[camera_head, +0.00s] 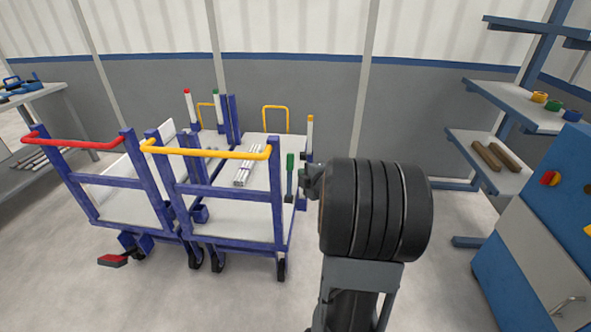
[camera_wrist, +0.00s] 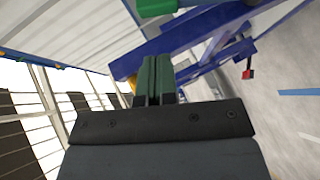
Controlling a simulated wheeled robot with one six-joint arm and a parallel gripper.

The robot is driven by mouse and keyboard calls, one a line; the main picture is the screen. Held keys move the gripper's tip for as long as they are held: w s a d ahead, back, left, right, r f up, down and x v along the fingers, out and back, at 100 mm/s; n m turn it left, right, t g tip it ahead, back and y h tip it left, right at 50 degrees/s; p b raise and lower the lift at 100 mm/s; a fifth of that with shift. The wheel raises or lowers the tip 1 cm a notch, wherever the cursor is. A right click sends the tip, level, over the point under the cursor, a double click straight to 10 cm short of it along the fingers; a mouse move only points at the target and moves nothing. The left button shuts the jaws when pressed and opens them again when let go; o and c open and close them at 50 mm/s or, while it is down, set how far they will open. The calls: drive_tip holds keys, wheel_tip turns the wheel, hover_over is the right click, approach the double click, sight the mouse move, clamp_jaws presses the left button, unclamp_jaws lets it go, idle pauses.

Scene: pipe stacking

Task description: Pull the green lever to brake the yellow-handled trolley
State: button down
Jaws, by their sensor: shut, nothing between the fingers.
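The yellow-handled trolley (camera_head: 235,215) has a blue frame, a pale deck and a yellow push bar (camera_head: 205,152). A green lever (camera_head: 290,163) stands upright at its right side, with a dark lower part. A green piece, seemingly the lever's grip (camera_wrist: 156,7), is cut off by the top edge of the wrist view. My gripper (camera_wrist: 157,62) is shut and empty, with its fingertips below and apart from that green piece in the picture. In the head view my gripper (camera_head: 309,180) is just right of the lever, partly hidden by my wrist.
A red-handled trolley (camera_head: 115,195) with a red pedal (camera_head: 112,260) stands close on the left. Silver pipes (camera_head: 243,170) lie on the yellow-handled trolley's deck. A shelf rack (camera_head: 500,105) and a blue-and-grey cabinet (camera_head: 535,245) stand right. Floor between is clear.

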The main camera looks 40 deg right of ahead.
hover_over(290, 177)
drive_tip(key=s, duration=0.1)
wheel_tip(290, 177, down, 3)
drive_tip(key=shift+a+r+b, duration=0.15)
drive_tip(key=shift+b, duration=0.3)
drive_tip(key=shift+w+r+p, duration=0.15)
drive_tip(key=shift+p, duration=0.3)
